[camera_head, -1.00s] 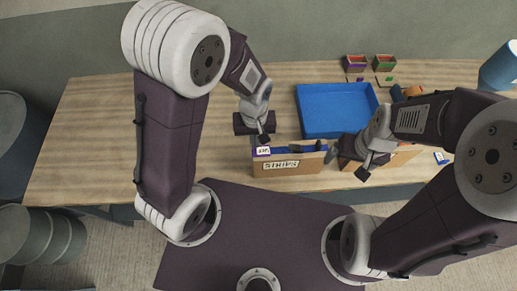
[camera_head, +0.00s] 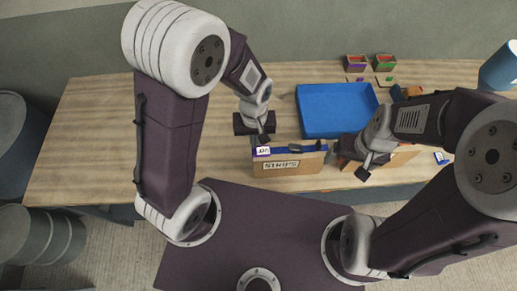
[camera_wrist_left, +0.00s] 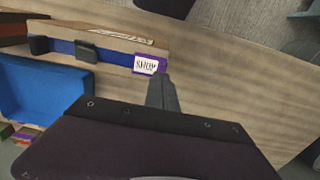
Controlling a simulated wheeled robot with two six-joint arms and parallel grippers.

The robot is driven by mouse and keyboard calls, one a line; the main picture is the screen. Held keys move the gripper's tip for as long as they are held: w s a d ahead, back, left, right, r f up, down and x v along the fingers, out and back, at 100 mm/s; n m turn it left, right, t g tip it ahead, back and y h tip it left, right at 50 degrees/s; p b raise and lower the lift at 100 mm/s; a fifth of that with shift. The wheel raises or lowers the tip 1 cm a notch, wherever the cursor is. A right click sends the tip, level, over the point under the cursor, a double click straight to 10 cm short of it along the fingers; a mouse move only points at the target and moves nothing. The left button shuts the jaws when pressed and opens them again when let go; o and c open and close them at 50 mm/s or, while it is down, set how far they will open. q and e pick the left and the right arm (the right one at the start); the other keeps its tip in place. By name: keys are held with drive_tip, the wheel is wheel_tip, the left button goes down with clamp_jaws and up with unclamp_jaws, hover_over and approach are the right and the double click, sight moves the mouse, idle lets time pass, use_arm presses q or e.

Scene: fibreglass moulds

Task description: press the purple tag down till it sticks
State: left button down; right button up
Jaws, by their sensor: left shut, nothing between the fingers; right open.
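The purple tag (camera_head: 263,151) is a small white label with a purple border and dark lettering. It sits at the left end of the blue strip along the top of a cardboard box marked STRIPS (camera_head: 285,166). It also shows in the left wrist view (camera_wrist_left: 147,64), near the box's end. My left gripper (camera_head: 264,138) is shut and empty, just behind and above the tag. In the left wrist view its closed fingertips (camera_wrist_left: 160,78) are close beside the tag; I cannot tell whether they touch it. My right gripper (camera_head: 364,166) is open, by the box to the right.
A blue tray (camera_head: 335,110) lies behind the boxes. Small purple (camera_head: 355,63) and green (camera_head: 385,62) bins stand at the back. A blue cylinder (camera_head: 499,67) stands at the far right. The left part of the wooden table (camera_head: 95,130) is clear.

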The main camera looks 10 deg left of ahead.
use_arm(q)
drive_tip(key=shift+f+b, duration=0.7)
drive_tip(key=shift+f, duration=0.15)
idle(0.4)
drive_tip(key=shift+r, duration=0.1)
idle(0.3)
wheel_tip(320, 180, up, 7)
drive_tip(key=p, duration=0.6)
drive_tip(key=shift+p, duration=0.4)
drive_tip(key=shift+a+f+b, duration=0.1)
drive_tip(key=shift+f+b, duration=0.2)
drive_tip(key=shift+f, duration=0.1)
drive_tip(key=s+a+f+m+t+b, duration=0.1)
drive_tip(key=s+a+f+m+b, duration=0.2)
drive_tip(key=a+f+b, duration=0.5)
drive_tip(key=f+b, duration=0.1)
drive_tip(key=b, duration=0.5)
drive_tip(key=shift+s+a+f, duration=0.15)
drive_tip(key=shift+s+f, duration=0.1)
drive_tip(key=shift+f, duration=0.05)
